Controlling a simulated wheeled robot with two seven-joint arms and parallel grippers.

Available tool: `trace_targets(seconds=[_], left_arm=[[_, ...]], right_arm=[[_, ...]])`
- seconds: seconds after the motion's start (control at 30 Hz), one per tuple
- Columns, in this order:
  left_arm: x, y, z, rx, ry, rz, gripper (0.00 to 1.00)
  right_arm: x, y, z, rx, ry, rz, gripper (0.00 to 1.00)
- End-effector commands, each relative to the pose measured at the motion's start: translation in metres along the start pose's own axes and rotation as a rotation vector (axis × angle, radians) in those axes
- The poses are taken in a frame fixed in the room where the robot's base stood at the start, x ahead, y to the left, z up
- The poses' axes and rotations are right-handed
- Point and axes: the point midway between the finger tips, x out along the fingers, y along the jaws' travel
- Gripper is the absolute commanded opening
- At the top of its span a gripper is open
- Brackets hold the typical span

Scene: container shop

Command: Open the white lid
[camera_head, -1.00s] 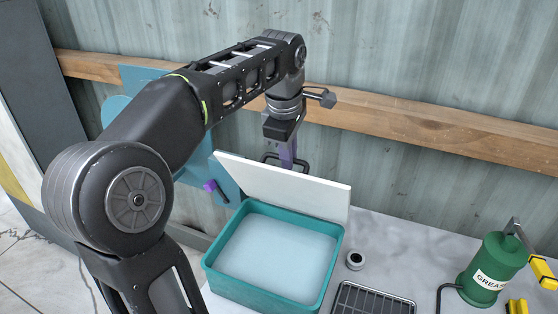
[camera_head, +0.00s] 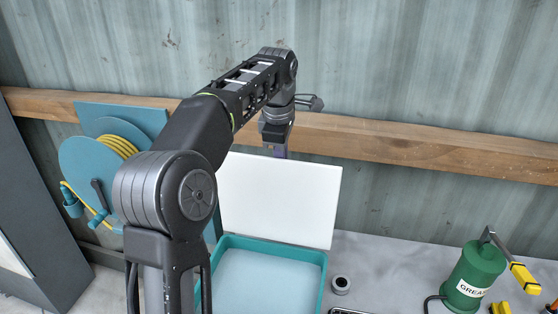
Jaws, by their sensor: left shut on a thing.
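The white lid (camera_head: 278,199) stands nearly upright at the back of the teal box (camera_head: 318,284), its broad white face toward me. The box is open at the top and its pale inside shows. My left arm reaches over from the left. My left gripper (camera_head: 276,153) is at the lid's top edge, pointing down, and is shut on the lid. My right gripper is not in view.
A green grease can (camera_head: 473,272) with a yellow-handled lever stands at the right of the grey bench (camera_head: 400,265). A small round part (camera_head: 341,284) sits beside the box. A teal hose reel (camera_head: 95,165) is at the left. A wooden beam (camera_head: 400,143) crosses the wall behind.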

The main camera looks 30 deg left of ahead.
Motion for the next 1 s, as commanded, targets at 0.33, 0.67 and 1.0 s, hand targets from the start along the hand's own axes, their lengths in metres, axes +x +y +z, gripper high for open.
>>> trace_targets(seconds=[0.33, 0.67, 1.0], left_arm=[[-0.0018, 0.0012, -0.002, -0.004, 0.002, 0.005, 0.15], [-0.0011, 0.0006, -0.001, -0.002, 0.0, 0.003, 0.33], [-0.001, 0.0001, -0.0009, -0.001, 0.0, 0.002, 0.33]], right_arm=[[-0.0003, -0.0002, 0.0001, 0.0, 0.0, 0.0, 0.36], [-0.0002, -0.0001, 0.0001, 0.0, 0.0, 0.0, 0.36], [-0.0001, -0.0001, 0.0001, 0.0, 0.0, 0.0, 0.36]])
